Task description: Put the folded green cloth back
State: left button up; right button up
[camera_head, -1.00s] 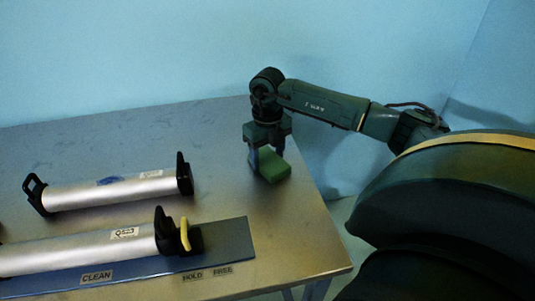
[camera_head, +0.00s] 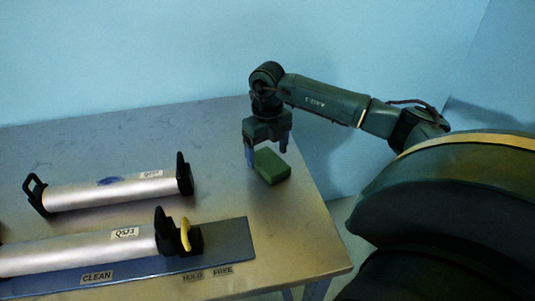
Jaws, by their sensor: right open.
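The folded green cloth (camera_head: 273,167) is a small green block lying on the metal table near its right edge. My right gripper (camera_head: 267,157) points down just above and behind the cloth. Its jaws are open, with one finger to the left of the cloth and the other behind its right side. The cloth lies on the table and is not gripped. My left gripper is not in view.
A silver roller (camera_head: 110,190) with black end brackets lies at the left. A second roller (camera_head: 80,249) lies in front, on a blue-grey board (camera_head: 238,239) labelled CLEAN, HOLD and FREE. A yellow lever (camera_head: 185,234) is at its right end. The table (camera_head: 290,235) is clear around the cloth.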

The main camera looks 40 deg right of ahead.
aim_at(267, 159)
notch_tip(267, 159, up, 11)
dwell(0.3)
jog(key=shift+f, duration=0.1)
